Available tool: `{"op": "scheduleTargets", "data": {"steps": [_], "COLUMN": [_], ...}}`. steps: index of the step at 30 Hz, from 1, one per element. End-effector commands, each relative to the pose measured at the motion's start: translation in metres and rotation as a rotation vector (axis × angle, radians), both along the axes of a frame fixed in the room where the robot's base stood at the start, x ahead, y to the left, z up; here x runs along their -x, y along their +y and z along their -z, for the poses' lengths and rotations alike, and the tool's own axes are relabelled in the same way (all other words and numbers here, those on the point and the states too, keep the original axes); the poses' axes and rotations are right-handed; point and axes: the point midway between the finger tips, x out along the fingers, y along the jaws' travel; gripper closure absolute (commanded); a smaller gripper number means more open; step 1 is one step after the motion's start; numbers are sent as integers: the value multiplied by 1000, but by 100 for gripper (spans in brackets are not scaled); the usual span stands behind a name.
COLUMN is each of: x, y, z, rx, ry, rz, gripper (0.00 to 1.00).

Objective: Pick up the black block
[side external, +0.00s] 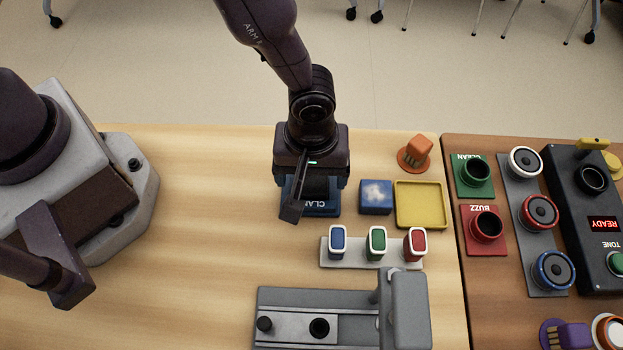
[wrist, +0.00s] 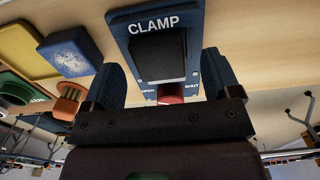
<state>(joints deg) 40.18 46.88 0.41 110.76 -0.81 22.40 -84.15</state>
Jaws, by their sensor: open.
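A black block (wrist: 160,57) shows in the wrist view on a blue panel marked CLAMP (wrist: 150,22). A red knob (wrist: 170,94) sits at the panel's near edge, between the words OPEN and SHUT. My gripper (side external: 312,187) is open above the panel. Its two fingers appear on either side of the block in the wrist view, with gaps between them and the block. In the side view my gripper hides most of the CLAMP panel (side external: 322,209), and I cannot make out the block clearly there.
A blue block (side external: 376,196) and a yellow tray (side external: 421,226) stand close to the right. A rack (side external: 372,261) with blue, green and red pieces lies in front. A grey fixture (side external: 405,310) is nearer. The wood left of my gripper is clear.

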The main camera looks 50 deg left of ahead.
Motion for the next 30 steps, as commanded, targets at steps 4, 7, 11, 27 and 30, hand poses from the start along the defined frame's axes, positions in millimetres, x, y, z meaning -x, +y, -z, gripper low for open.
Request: {"op": "scheduleTargets", "data": {"steps": [4,7,11,27,30], "x": [0,0,0,0,0], "y": [0,0,0,-1,-1], "z": [17,19,19,18,15], "rx": [0,0,1,1,1], "ry": [0,0,-1,-1,-3], "rz": [-1,-1,-1,0,0], "gripper": [17,17,17,73,73]}}
